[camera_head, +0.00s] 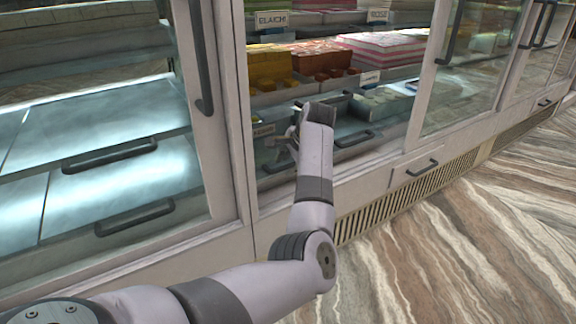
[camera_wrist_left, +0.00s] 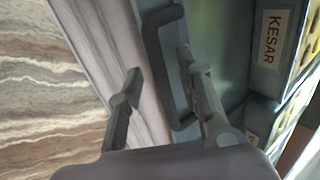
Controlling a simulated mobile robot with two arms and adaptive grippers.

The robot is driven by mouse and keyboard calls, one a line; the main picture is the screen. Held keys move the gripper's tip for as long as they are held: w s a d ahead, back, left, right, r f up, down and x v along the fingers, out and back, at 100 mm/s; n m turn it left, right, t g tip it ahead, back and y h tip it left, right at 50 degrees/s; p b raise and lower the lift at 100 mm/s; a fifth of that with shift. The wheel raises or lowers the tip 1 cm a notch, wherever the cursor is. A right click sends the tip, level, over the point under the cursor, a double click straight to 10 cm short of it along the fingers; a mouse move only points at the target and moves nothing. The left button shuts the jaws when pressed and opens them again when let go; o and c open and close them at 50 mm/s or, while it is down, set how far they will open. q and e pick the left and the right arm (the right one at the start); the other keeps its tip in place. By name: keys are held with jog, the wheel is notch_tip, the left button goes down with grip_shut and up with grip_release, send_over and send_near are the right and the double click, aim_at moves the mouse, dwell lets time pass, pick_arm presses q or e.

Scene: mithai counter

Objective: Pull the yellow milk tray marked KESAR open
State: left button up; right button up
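The tray marked KESAR shows by its label (camera_wrist_left: 270,38) on a teal-grey front in the left wrist view, with a little yellow at the right edge. A small label (camera_head: 263,130) there is too small to read. My right gripper is out of view.
Yellow (camera_head: 268,66), orange (camera_head: 320,58) and pink-white sweets (camera_head: 385,47) fill the shelf above. A neighbouring tray handle (camera_head: 354,138) is to the right. The cabinet post (camera_head: 236,110) stands left of my wrist. The patterned floor (camera_head: 450,250) in front is clear.

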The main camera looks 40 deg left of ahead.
pick_arm(q)
jog(key=shift+c, duration=0.6)
grip_shut()
